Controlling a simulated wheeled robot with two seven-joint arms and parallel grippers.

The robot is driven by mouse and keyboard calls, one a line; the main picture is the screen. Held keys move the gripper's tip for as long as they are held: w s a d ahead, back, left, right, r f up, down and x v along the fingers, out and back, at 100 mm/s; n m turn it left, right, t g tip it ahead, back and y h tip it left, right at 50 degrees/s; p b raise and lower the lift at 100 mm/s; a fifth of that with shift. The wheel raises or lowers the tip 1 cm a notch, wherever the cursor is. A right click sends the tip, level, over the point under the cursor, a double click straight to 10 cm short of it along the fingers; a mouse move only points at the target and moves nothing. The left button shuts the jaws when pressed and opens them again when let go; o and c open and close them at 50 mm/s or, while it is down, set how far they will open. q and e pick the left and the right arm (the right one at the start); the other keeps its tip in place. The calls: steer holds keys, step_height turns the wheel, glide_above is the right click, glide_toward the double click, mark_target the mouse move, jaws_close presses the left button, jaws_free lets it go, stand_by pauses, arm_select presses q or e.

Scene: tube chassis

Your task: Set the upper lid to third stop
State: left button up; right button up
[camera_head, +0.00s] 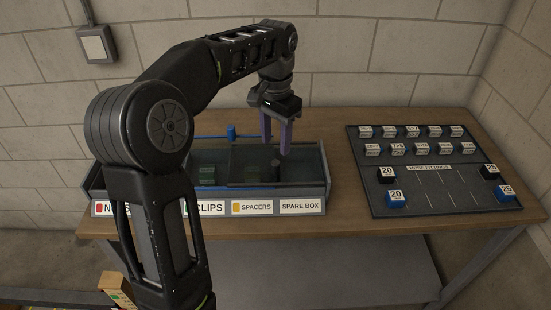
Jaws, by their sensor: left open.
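A long box with a dark, see-through top (313,172) stands on the bench, its front labelled CLIPS, SPACERS and SPARE BOX, with another label mostly hidden by my arm. A blue knob (231,131) stands on a thin blue bar along its back edge. A dark round knob (275,163) shows lower on the top. Which knob belongs to the upper lid, and its stops, I cannot make out. My left gripper (276,147), with purple fingers pointing down, is open and empty, above the back right of the box and right of the blue knob. My right gripper is not in view.
A dark board (430,205) labelled HOSE FITTINGS holds several small marked blocks on the right of the wooden bench (337,140). A block wall with a grey switch box (95,45) stands behind. My left arm covers the box's left part.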

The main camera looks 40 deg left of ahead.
mark_target(275, 162)
arm_select(q)
step_height(275, 162, down, 7)
steer(key=shift+f+p, duration=0.1)
steer(key=shift+p, duration=0.25)
steer(key=shift+c, duration=0.2)
jaws_close()
stand_by(1.2)
